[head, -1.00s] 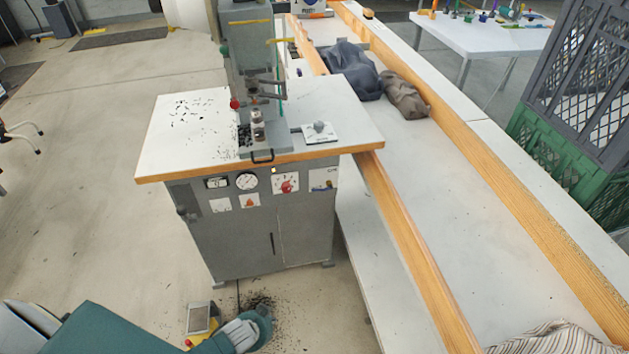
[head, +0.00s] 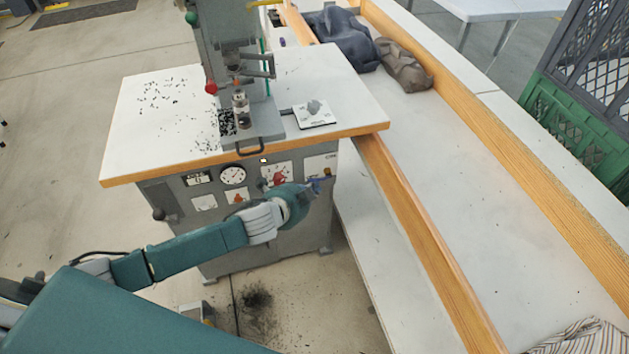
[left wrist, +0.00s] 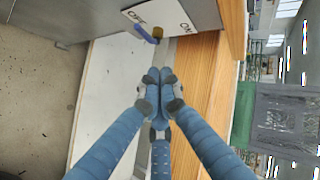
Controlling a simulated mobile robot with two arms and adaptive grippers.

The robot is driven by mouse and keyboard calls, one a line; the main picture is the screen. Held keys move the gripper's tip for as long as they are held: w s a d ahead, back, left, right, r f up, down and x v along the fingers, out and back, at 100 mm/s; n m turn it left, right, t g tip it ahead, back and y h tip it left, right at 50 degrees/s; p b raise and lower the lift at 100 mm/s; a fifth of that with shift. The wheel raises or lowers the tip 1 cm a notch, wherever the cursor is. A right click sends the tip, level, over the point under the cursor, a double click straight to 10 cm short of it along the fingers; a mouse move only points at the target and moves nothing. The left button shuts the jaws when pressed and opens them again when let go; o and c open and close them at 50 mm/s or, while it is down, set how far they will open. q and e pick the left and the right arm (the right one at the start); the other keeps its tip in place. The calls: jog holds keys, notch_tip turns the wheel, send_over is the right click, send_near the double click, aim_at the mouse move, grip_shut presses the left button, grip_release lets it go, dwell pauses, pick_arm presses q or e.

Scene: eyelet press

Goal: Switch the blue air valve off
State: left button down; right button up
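The blue air valve (head: 327,178) is at the right end of the press cabinet's front panel, partly hidden by my left gripper in the head view. In the left wrist view its blue lever (left wrist: 146,34) sits by a brass body (left wrist: 158,32), at the edge of a white plate (left wrist: 160,15) marked OFF and ON. The lever points toward the OFF side of the picture; I cannot tell its exact setting. My left gripper (head: 312,188) is close in front of the valve. Its fingertips (left wrist: 157,76) are together, empty and apart from the lever. My right gripper is not in view.
The press (head: 240,75) stands on a white table top (head: 150,125) with a wooden edge. The panel has a gauge (head: 232,175) and a red knob (head: 277,175). A long bench (head: 480,190) with wooden rails (head: 430,245) lies close on the right.

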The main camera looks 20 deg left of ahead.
pick_arm(q)
jog(key=w+a+f+b, duration=0.2)
jog(key=w+f+b, duration=0.1)
jog(key=w+f, duration=0.3)
jog(key=shift+a+f+n+t+h, duration=0.2)
jog(key=shift+a+n+t+h, duration=0.1)
jog(key=shift+t+h, duration=0.1)
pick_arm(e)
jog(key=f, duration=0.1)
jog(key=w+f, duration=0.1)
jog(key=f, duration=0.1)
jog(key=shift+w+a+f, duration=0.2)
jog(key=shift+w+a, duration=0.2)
pick_arm(q)
jog(key=shift+w+a, duration=0.1)
jog(key=shift+w, duration=0.05)
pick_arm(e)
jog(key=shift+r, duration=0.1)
pick_arm(q)
jog(key=shift+r+p, duration=0.7)
jog(key=shift+r, duration=0.15)
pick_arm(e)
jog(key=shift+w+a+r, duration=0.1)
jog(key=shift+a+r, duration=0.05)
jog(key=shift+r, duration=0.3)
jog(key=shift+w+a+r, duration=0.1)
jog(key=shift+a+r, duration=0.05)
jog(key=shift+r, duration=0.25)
